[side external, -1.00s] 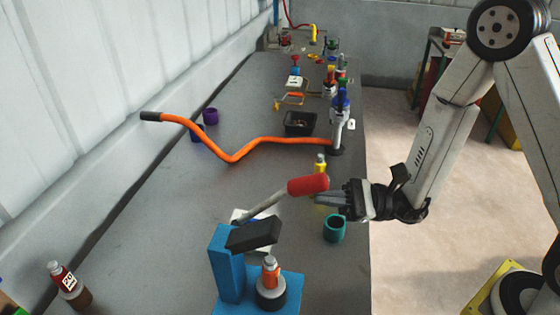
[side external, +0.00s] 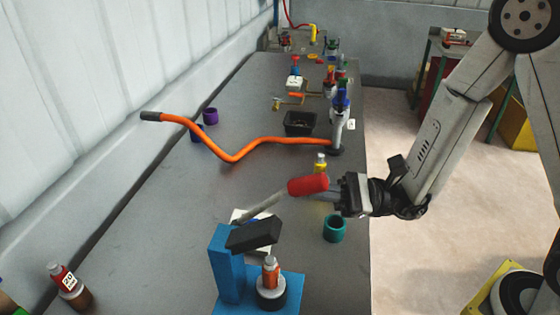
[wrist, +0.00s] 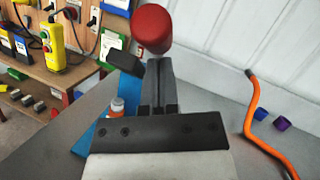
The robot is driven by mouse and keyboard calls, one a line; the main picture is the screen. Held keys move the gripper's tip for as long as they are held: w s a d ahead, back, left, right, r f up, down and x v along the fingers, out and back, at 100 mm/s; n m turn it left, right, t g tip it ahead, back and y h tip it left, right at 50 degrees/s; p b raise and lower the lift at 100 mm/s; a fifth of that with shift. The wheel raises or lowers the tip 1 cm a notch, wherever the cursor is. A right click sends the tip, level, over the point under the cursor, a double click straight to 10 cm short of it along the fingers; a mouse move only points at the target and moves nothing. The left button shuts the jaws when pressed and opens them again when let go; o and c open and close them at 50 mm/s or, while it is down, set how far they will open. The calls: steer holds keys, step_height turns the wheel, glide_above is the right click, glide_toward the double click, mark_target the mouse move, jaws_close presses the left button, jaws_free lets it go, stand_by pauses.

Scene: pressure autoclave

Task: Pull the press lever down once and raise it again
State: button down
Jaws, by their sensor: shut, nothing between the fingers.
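The press lever has a red handle (side external: 308,185) on a grey rod (side external: 262,207), which slants up to the right from the black block (side external: 254,236) of the blue press (side external: 226,265). A small orange-and-grey bottle (side external: 270,274) stands on the press base. My gripper (side external: 330,188) is shut and empty, at the right end of the red handle; its fingertips are partly hidden behind the handle. In the wrist view, the shut fingers (wrist: 160,72) point up at the red handle (wrist: 151,28), just beyond their tips; I cannot tell whether they touch it.
A teal cup (side external: 334,229) stands below my gripper near the table's right edge. A yellow bottle (side external: 320,163) is just behind the handle. A long orange bent bar (side external: 236,158) crosses the table further back. The left of the table is mostly clear.

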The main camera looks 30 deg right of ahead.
steer(key=shift+r, duration=0.1)
steer(key=w+a+r+m+g+h, duration=0.2)
steer(key=w+a+r+g+h, duration=0.1)
steer(key=w+a+r+h, duration=0.3)
steer(key=shift+w+a+r, duration=1.2)
steer(key=shift+w+a, duration=0.45)
steer(key=shift+a, duration=0.05)
stand_by(0.4)
stand_by(0.5)
steer(key=w+v, duration=0.1)
steer(key=v, duration=1.2)
steer(key=shift+d, duration=0.4)
